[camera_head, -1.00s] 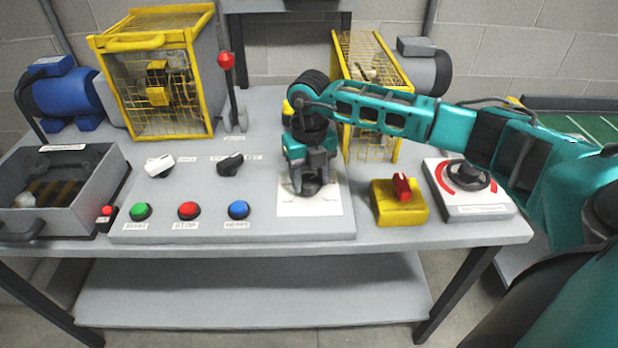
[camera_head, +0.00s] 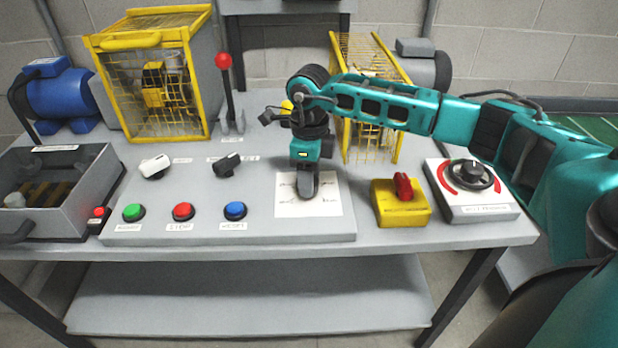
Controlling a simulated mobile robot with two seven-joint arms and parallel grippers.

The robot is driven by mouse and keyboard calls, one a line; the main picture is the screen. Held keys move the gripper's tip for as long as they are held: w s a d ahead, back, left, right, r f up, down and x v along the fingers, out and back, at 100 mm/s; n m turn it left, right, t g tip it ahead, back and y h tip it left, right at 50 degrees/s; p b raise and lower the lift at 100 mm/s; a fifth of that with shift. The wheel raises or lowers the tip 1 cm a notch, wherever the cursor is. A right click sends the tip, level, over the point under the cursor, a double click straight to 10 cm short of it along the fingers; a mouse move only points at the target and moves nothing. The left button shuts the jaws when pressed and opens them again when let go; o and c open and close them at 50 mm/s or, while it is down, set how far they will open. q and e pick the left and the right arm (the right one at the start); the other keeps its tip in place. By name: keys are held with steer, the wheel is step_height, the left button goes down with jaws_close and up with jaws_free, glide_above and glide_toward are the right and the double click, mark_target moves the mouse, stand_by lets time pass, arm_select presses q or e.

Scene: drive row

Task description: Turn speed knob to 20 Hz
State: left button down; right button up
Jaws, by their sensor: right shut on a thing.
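My right gripper (camera_head: 306,185) points down over the white dial plate (camera_head: 325,206) on the grey control panel. It is shut on the speed knob at the middle of that plate. The gripper hides the knob almost wholly, so its pointer cannot be seen. The marks around the dial are too small to read. My left gripper is not in view.
On the panel are a white switch (camera_head: 155,166), a black switch (camera_head: 227,165) and green (camera_head: 133,212), red (camera_head: 183,211) and blue (camera_head: 235,210) buttons. A yellow box with a red switch (camera_head: 403,187) and a red-ringed dial unit (camera_head: 470,188) stand to the right.

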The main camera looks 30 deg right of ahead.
steer(key=n, duration=0.3)
steer(key=shift+w+b, duration=0.15)
steer(key=shift+b, duration=0.2)
steer(key=shift+n, duration=0.9)
steer(key=n+b, duration=0.1)
steer(key=n, duration=0.2)
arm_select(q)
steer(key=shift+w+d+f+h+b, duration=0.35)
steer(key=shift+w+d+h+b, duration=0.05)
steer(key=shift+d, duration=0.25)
arm_select(e)
steer(key=shift+w+r+n, duration=0.1)
steer(key=shift+n, duration=1.6)
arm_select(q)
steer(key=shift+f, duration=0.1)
arm_select(e)
steer(key=o, duration=1)
steer(key=shift+o, duration=0.2)
